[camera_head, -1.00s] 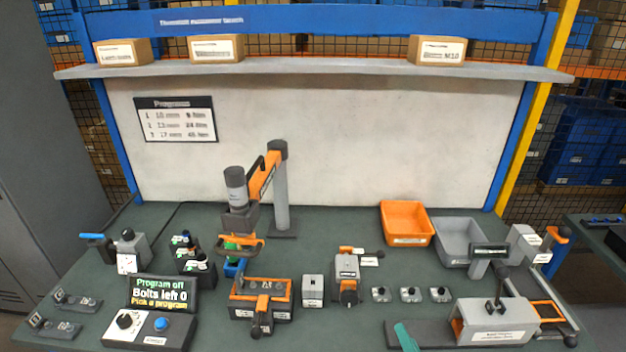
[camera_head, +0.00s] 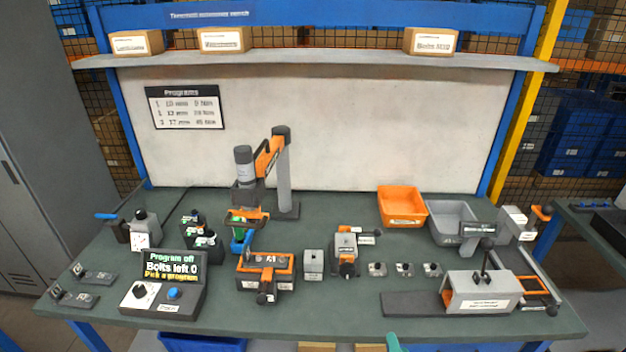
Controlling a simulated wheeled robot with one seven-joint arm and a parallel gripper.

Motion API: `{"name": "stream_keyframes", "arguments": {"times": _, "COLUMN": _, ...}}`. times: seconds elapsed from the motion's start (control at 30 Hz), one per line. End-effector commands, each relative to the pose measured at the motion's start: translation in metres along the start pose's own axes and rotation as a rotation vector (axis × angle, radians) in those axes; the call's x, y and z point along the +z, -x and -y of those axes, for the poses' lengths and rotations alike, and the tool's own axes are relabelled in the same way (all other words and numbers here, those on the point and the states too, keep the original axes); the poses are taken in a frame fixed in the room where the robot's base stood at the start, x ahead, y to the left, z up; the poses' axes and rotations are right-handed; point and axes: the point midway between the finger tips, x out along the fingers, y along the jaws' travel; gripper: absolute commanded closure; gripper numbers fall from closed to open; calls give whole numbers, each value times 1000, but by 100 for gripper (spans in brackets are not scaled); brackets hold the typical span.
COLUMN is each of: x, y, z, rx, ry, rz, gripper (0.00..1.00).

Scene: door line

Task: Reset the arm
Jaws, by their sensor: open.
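The bench's jointed arm has a grey post (camera_head: 283,175) and an orange link (camera_head: 266,158). It is folded toward the left and front. At its end hangs an upright dark grey tool (camera_head: 244,168) with an orange handle. A green part (camera_head: 237,222) and a blue part (camera_head: 240,242) show below the tool, behind the orange-and-black fixture (camera_head: 265,270). The control box screen (camera_head: 170,265) reads "Program off", "Bolts left 0", "Pick a program". Of my gripper, only a teal fingertip (camera_head: 394,343) shows at the bottom edge, apart from the tool; the rest is out of frame.
An orange bin (camera_head: 402,188) and a grey bin (camera_head: 438,208) stand at the back right. A grey clamp fixture (camera_head: 482,292) stands at the front right. Small blocks and the fixture crowd the middle front. The back middle of the bench is clear.

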Motion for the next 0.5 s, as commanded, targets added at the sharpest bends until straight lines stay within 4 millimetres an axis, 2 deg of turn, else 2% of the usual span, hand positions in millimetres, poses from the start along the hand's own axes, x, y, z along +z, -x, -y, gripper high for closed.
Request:
{"name": "stream_keyframes", "arguments": {"times": 0.27, "x": 55, "y": 17, "z": -17, "rx": 78, "ry": 63, "rz": -10, "gripper": 55}}
{"name": "stream_keyframes", "arguments": {"times": 0.5, "x": 119, "y": 60, "z": -33, "rx": 168, "ry": 200, "rz": -29, "gripper": 55}}
